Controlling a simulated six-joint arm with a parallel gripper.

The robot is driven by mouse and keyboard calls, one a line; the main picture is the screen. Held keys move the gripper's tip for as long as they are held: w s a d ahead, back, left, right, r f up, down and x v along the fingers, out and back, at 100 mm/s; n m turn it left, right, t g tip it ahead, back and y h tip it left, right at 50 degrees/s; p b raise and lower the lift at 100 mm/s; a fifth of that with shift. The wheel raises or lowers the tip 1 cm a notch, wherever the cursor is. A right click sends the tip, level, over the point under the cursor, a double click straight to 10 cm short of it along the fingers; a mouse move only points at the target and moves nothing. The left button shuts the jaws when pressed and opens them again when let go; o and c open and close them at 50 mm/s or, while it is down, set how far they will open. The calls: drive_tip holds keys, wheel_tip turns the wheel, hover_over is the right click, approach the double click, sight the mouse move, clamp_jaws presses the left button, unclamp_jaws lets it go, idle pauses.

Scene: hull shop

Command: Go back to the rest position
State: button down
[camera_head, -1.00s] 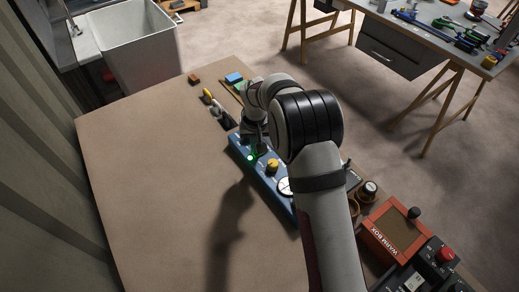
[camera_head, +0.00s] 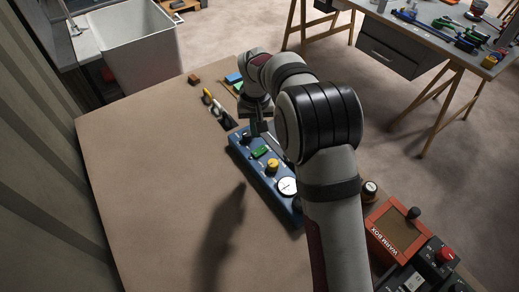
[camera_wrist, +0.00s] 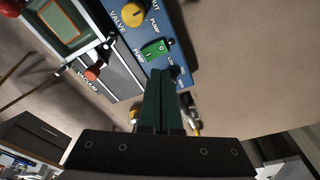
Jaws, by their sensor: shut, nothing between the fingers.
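My gripper (camera_head: 264,130) is above the far end of the blue control panel (camera_head: 270,172) in the head view, partly hidden by my own arm. In the wrist view its two green fingers (camera_wrist: 162,78) are together with nothing between them. The panel (camera_wrist: 190,22) carries a green pump switch (camera_wrist: 154,50) and a yellow valve knob (camera_wrist: 134,14). The fingers appear apart from the switch. In the head view the switch (camera_head: 260,152), the knob (camera_head: 272,166) and a white gauge (camera_head: 287,186) are in clear sight.
An orange-framed warm box (camera_head: 398,232) and a dark box with a red button (camera_head: 445,254) stand at the bench's right edge. Small tools and blocks (camera_head: 214,106) lie beyond the panel. The bench's left part (camera_head: 150,190) is clear. A grey worktable (camera_head: 440,28) stands apart.

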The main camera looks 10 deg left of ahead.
drive_tip(key=s+d+r+m+g, duration=0.1)
drive_tip(key=s+d+r+m, duration=0.3)
drive_tip(key=s+d+r, duration=0.75)
drive_tip(key=s+d+f+m, duration=0.1)
drive_tip(key=s+d+m, duration=0.1)
drive_tip(key=s, duration=0.9)
drive_tip(key=s+d+f+m+g+y, duration=0.1)
drive_tip(key=s+d+m, duration=0.1)
drive_tip(key=s, duration=1)
drive_tip(key=shift+d+f+m, duration=0.25)
drive_tip(key=shift+d+m, duration=0.05)
drive_tip(key=shift+d, duration=0.55)
